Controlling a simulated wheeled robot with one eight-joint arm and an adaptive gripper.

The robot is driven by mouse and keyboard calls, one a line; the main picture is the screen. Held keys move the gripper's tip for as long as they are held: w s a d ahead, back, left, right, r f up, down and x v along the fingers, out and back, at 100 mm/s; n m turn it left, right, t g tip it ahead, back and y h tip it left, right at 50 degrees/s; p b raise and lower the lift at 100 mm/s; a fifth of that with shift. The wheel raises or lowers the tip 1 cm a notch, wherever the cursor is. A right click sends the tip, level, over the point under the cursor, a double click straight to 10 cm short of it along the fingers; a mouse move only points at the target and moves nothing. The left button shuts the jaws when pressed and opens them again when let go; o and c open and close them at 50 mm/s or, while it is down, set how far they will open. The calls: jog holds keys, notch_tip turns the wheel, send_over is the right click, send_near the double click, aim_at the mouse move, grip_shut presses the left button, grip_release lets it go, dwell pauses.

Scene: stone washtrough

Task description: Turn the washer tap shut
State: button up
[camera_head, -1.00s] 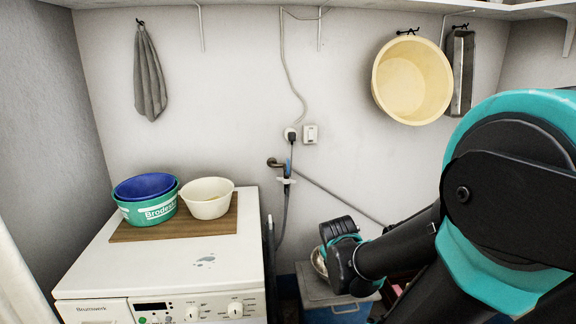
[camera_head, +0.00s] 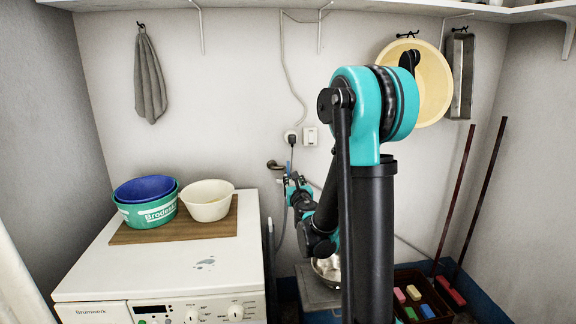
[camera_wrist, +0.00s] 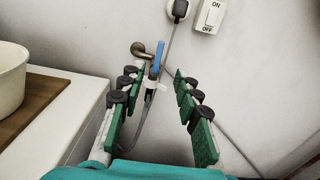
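The washer tap (camera_wrist: 141,49) sticks out of the back wall, with a dark metal elbow, an upright blue lever handle (camera_wrist: 158,57) and a white hose fitting (camera_wrist: 152,84) below. In the head view the tap (camera_head: 275,164) is just right of the washing machine, partly hidden by my arm. My gripper (camera_wrist: 156,80) is open and empty, its green-padded fingers one on each side of the tap's line of sight. The tap lies ahead, beyond or level with the fingertips; I cannot tell the exact gap. In the head view my gripper (camera_head: 294,184) is close to the tap.
The washing machine (camera_head: 182,270) carries a wooden board, a green-and-blue basin stack (camera_head: 148,205) and a white bowl (camera_head: 207,200). A socket and switch (camera_wrist: 210,15) are above right of the tap. The hose hangs below. A crate with coloured blocks (camera_head: 425,300) stands lower right.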

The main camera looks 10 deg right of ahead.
aim_at(288, 164)
jog(key=w, duration=1.6)
grip_shut()
